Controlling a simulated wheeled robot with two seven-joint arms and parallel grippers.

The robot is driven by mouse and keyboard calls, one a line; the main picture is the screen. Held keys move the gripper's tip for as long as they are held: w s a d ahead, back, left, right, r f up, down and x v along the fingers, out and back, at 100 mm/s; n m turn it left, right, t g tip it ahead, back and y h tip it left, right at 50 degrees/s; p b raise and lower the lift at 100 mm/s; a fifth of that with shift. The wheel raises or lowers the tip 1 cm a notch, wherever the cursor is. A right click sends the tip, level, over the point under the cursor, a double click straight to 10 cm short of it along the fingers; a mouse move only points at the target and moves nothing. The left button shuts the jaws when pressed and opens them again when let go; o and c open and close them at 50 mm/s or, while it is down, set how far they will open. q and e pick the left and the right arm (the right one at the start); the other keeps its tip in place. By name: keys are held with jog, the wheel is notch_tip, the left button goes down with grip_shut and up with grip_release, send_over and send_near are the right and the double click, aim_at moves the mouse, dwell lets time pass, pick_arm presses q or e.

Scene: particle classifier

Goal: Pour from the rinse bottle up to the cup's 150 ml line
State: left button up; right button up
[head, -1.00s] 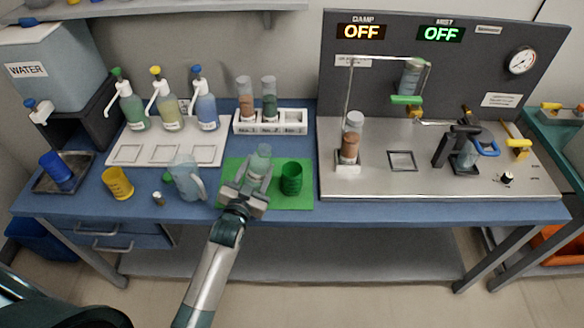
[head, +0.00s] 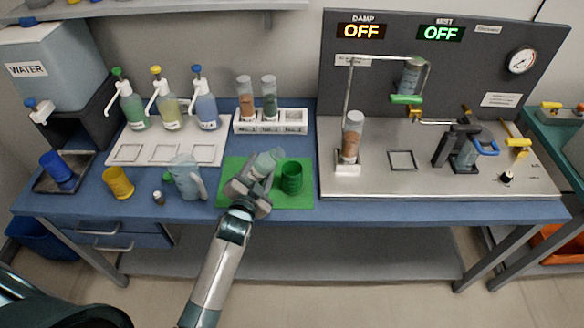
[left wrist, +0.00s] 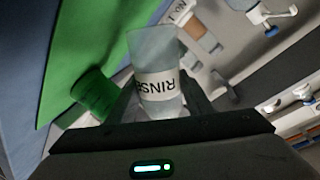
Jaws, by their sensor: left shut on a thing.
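The rinse bottle (head: 266,162) is a pale translucent blue-grey bottle. My left gripper (head: 251,182) is shut on it. The bottle tilts to the right, toward the green cup (head: 291,177), which stands upright on the green mat (head: 232,165). In the left wrist view the bottle (left wrist: 156,60) shows its RINSE label between my fingers (left wrist: 160,105), and the green cup (left wrist: 95,95) is beside it to the left. I cannot make out any line on the cup or any liquid flowing. My right gripper does not show.
The steel apparatus base (head: 370,185) is at the right. The bench front is clear.

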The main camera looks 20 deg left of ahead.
aim_at(257, 159)
pick_arm(q)
jog(key=shift+r+m, duration=0.3)
jog(key=shift+r, duration=0.05)
dwell(0.3)
jog(key=shift+s+a+f+m+g+b, duration=0.1)
jog(key=shift+a+f+m+g+b, duration=0.25)
jog(key=shift+f+m, duration=0.4)
dwell(0.7)
jog(key=shift+s+a+r+m+y+p, duration=0.1)
jog(key=shift+r+m+y+p, duration=0.15)
jog(key=shift+r+m, duration=0.25)
jog(key=shift+w+a+r+m+y+p, duration=0.15)
jog(key=shift+r+m+p, duration=0.1)
jog(key=shift+r+m, duration=0.2)
jog(key=shift+s+a+r+m+y+p, duration=0.15)
jog(key=shift+r+m+y+p, duration=0.1)
jog(key=shift+r+m, duration=0.25)
dwell(1.2)
jog(key=shift+d+r+m+g+y+p, duration=0.2)
jog(key=shift+r+m+p, duration=0.25)
jog(key=shift+p, duration=0.3)
jog(key=shift+d+r+m+g+y+p, duration=0.2)
jog(key=shift+r+m+p, duration=0.25)
jog(key=shift+p, duration=0.3)
dwell(1.8)
